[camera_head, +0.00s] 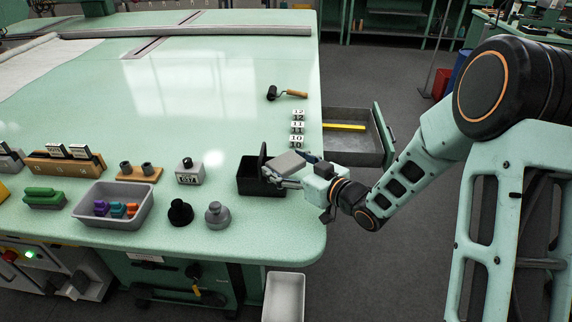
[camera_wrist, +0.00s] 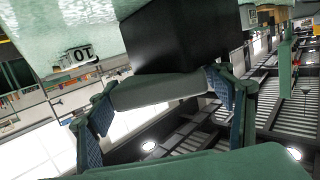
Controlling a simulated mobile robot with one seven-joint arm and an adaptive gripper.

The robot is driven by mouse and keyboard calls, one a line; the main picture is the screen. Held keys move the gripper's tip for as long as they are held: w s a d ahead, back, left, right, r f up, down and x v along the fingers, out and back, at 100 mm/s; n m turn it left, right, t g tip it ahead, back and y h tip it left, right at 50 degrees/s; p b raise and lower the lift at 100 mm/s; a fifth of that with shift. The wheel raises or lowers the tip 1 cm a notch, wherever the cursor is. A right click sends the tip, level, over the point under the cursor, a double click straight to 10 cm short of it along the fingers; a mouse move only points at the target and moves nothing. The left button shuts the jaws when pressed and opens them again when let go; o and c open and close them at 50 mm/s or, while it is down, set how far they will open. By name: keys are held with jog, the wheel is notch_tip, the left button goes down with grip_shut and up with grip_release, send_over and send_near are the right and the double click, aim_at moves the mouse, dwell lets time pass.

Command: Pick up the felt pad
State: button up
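The felt pad looks to be the flat grey slab (camera_head: 286,163) at the end of my gripper (camera_head: 290,178), above the right part of the open black box (camera_head: 250,187) in the head view. In the wrist view the grey slab (camera_wrist: 160,92) spans between my two fingertips (camera_wrist: 161,84), with an end at each finger. My gripper appears shut on it. The dark box (camera_wrist: 178,38) stands right behind the slab there. The head view hides most of the fingers behind the slab and the gripper body.
A roller (camera_head: 285,93) and number cards (camera_head: 297,127) lie behind the box. A stamp block (camera_head: 189,173), black knob (camera_head: 180,212), grey weight (camera_head: 217,215) and grey tray (camera_head: 113,206) stand to its left. An open drawer (camera_head: 352,148) juts out right of the table (camera_head: 220,75).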

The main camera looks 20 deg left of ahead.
jog(key=c, duration=0.8)
jog(key=shift+r, duration=0.1)
